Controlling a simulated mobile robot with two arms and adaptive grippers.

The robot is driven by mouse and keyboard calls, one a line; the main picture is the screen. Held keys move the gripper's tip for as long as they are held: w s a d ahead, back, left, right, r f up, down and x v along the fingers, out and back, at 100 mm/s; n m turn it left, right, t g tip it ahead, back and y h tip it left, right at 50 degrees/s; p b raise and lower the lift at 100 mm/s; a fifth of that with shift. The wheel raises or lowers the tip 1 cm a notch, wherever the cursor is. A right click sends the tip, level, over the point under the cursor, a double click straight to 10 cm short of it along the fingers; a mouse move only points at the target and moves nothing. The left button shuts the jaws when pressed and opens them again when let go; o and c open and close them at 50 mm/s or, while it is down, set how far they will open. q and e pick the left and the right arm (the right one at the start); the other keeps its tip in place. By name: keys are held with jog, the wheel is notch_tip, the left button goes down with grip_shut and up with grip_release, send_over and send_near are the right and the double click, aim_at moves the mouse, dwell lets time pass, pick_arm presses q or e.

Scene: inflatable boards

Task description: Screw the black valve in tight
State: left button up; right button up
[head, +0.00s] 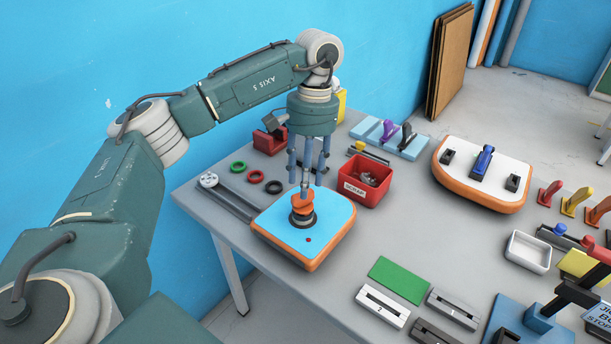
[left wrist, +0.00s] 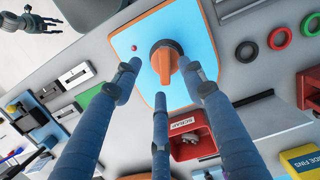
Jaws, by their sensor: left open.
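The valve (head: 303,208) stands on the blue top of an orange-edged board section (head: 270,226) near the table's left end. It has an orange grip on top and a black ring under it, and shows in the left wrist view (left wrist: 166,62). I cannot tell how tightly it sits. My left gripper (head: 307,184) points down right above it, its three blue fingers open. In the left wrist view the fingers (left wrist: 163,80) spread around the orange grip, with no clear contact. A small dark hand (left wrist: 42,20), apparently my right gripper, shows at the top left there.
A red scrap bin (head: 364,180) stands close behind the board section. Green, red and black rings (head: 256,177) and a pump-like tool (head: 226,195) lie to its left. A green mat (head: 398,280) and grey blocks lie in front right. A white-topped board (head: 483,172) lies farther right.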

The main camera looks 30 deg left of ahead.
pick_arm(q)
jog(key=n, duration=0.2)
jog(key=shift+a+n, duration=0.1)
jog(key=shift+n, duration=0.2)
jog(key=shift+n+h, duration=0.3)
jog(key=shift+n, duration=0.5)
jog(key=shift+w+n, duration=0.1)
jog(key=shift+n, duration=1.1)
jog(key=shift+p, duration=0.3)
jog(key=shift+a+n+h, duration=0.1)
jog(key=shift+n+h, duration=0.2)
jog(key=shift+n, duration=0.4)
jog(key=n, duration=0.2)
jog(key=shift+a+n+t, duration=0.1)
jog(key=shift+n+t, duration=0.2)
jog(key=shift+t, duration=0.1)
